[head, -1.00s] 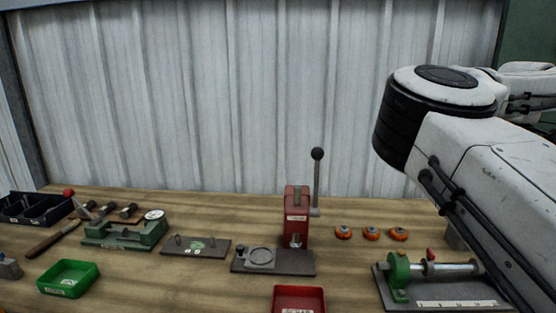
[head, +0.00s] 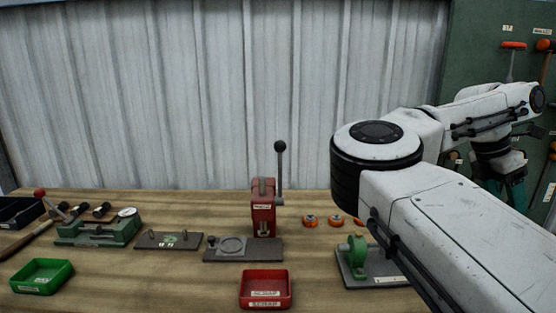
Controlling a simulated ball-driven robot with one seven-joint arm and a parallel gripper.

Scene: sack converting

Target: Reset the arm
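My arm reaches in from the lower right of the head view, bends at a black-banded joint and runs on to the right. Its far end turns down beside the green tool panel, where what looks like my gripper (head: 497,165) shows small and dark.
On the wooden bench (head: 130,285) stand a red lever press (head: 263,210), a red tray (head: 265,288), a green tray (head: 42,276), a green fixture (head: 98,230) and a flat plate (head: 168,241).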

